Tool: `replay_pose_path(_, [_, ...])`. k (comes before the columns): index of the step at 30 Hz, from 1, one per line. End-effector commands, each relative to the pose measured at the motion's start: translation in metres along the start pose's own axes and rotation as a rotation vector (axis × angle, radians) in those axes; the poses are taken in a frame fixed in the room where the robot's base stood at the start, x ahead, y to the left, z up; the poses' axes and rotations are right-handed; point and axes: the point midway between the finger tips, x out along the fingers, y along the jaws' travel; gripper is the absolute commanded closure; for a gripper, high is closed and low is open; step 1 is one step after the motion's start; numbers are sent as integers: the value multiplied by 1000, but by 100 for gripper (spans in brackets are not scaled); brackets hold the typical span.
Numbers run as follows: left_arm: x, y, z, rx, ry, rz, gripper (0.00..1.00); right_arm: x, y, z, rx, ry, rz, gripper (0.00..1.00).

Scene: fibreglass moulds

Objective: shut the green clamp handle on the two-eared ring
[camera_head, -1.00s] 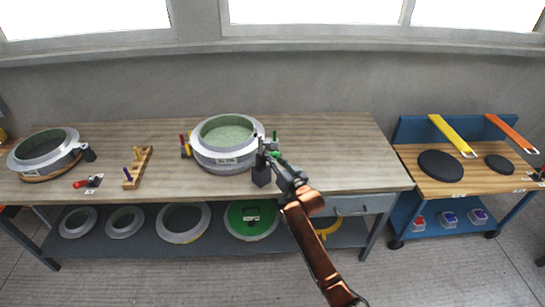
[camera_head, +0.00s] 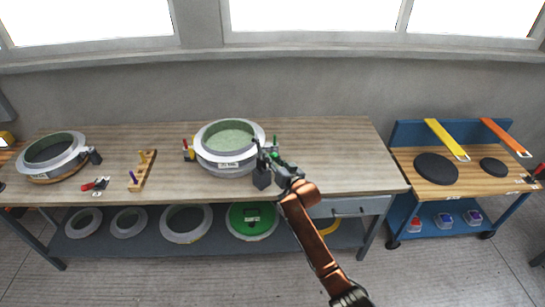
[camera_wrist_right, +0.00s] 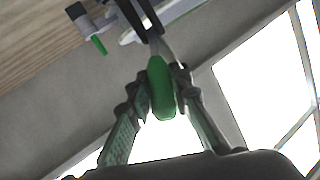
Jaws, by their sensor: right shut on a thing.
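The two-eared ring (camera_head: 217,165) is a grey round mould with a pale green inside, standing on the long wooden bench. A dark clamp (camera_head: 262,179) sits at its right front side. My right gripper (camera_head: 274,159) is at this clamp. In the right wrist view, the fingers of my right gripper (camera_wrist_right: 155,97) are closed around the green clamp handle (camera_wrist_right: 161,85), which joins a metal lever running up out of the picture. Another small green piece (camera_wrist_right: 99,45) shows beyond it. The fingers partly hide the handle in the head view. My left gripper is not in view.
Red and yellow handles (camera_head: 189,149) stand at the ring's left side. Another ring mould (camera_head: 53,155), a loose red-handled clamp (camera_head: 96,185) and a wooden rack (camera_head: 143,171) are further left. A blue cart (camera_head: 408,133) stands at the right. Bench right of the clamp is clear.

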Motion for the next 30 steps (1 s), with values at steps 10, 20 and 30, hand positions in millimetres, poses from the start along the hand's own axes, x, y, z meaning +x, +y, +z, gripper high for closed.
replay_pose_path(10, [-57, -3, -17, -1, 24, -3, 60, 8, -10, -22, -43, -160, 52, 100])
replay_pose_path(20, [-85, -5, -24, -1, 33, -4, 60, 18, -13, -26, -80, -312, 103, 100])
replay_pose_path(30, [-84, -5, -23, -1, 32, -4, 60, 19, -12, -22, -82, -325, 107, 100])
